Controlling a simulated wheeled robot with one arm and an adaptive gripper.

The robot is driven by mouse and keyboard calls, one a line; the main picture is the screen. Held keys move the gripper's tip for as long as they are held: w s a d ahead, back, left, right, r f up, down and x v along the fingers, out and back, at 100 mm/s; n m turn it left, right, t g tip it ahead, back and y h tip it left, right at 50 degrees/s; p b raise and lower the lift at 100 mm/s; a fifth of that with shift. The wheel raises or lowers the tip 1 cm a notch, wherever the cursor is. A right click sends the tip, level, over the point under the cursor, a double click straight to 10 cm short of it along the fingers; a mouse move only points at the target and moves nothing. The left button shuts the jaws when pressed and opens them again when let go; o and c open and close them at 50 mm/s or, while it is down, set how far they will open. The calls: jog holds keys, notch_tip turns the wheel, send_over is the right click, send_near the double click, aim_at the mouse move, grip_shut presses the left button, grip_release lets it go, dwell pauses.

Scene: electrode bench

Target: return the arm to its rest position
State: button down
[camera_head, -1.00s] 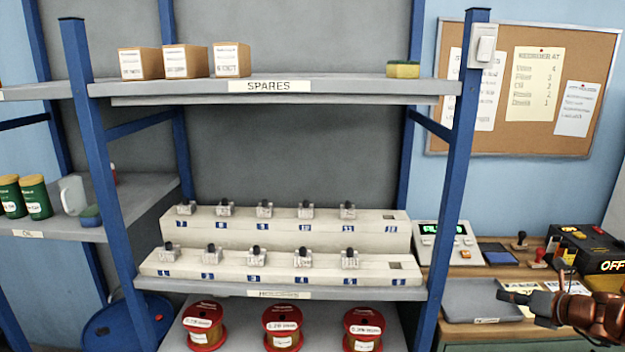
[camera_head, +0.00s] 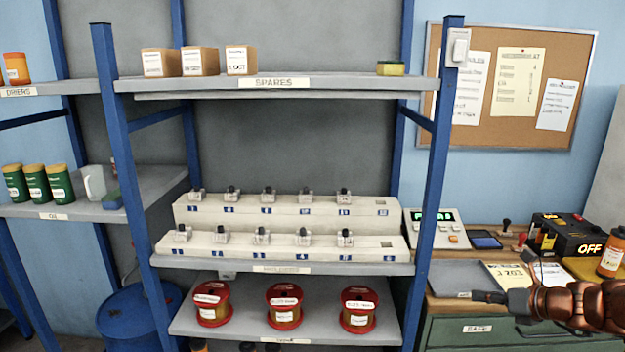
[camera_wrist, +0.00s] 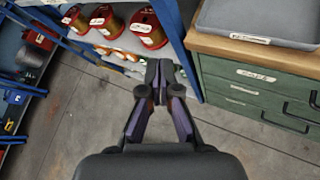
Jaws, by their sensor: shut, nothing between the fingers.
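My gripper (camera_head: 490,297) is at the lower right of the head view, at the end of my copper-coloured arm, in front of the bench. In the wrist view my gripper (camera_wrist: 159,75) has its dark fingers together, with nothing between them. It points down past the shelf front, with floor below it. It is apart from the shelf and from the green drawer cabinet.
A blue-posted shelf (camera_head: 265,268) holds two stepped holder blocks and red spools (camera_head: 284,305). The bench at right carries a grey tray (camera_head: 460,281), a meter (camera_head: 436,229) and a black box reading OFF (camera_head: 567,236). Green drawers (camera_wrist: 258,88) stand below. The floor (camera_wrist: 85,125) is clear.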

jog(key=s+a+n+g, duration=0.3)
jog(key=s+a+n, duration=0.3)
jog(key=a, duration=0.2)
jog(key=s+a+r+n+g, duration=0.1)
jog(key=s+a+n+g, duration=0.2)
jog(key=s+a+n, duration=0.45)
jog(key=s+a+n+g, duration=0.2)
jog(key=s+a+n, duration=0.15)
jog(key=a, duration=0.55)
jog(key=s+d+n+g+h, duration=0.1)
jog(key=s+n+g+h, duration=0.1)
jog(key=s+n, duration=0.6)
jog(key=s+d+f+n+g+h, duration=0.1)
jog(key=s+n+h, duration=0.3)
jog(key=s+n, duration=0.4)
jog(key=s+g, duration=0.1)
jog(key=s, duration=0.4)
jog(key=shift+s+d+f+n+h, duration=0.25)
jog(key=shift+s+n+h, duration=0.05)
jog(key=shift+h, duration=0.1)
